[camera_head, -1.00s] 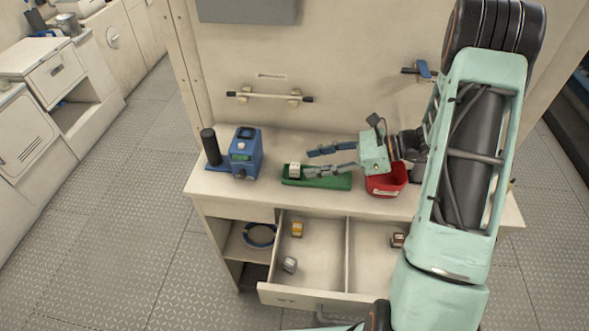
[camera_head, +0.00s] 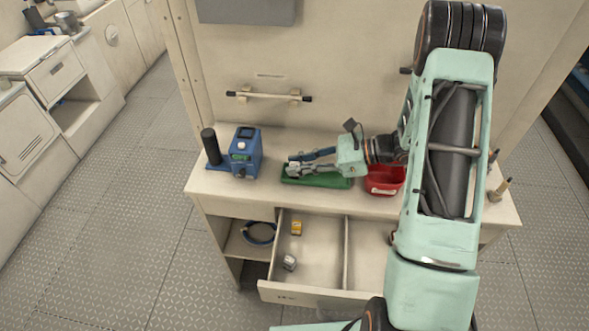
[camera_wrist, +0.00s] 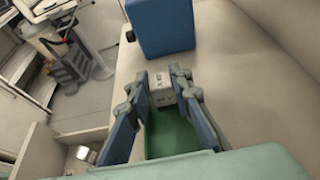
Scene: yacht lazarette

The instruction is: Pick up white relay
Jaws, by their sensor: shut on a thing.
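The white relay (camera_wrist: 164,92) is a small pale block with dark print on its face, at the far end of the green tray (camera_wrist: 180,138). In the wrist view it sits between the two fingertips of my gripper (camera_wrist: 166,84), which are closed on its sides. In the head view my gripper (camera_head: 293,166) reaches in from the right, low over the left end of the green tray (camera_head: 325,181), and mostly hides the relay. I cannot tell whether the relay still touches the tray.
A blue device (camera_head: 246,152) stands left of the tray. A red bin (camera_head: 384,182) is on the right, beneath my wrist. The open drawer (camera_head: 318,255) below holds a yellow block (camera_head: 296,228) and a grey-white block (camera_head: 290,263).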

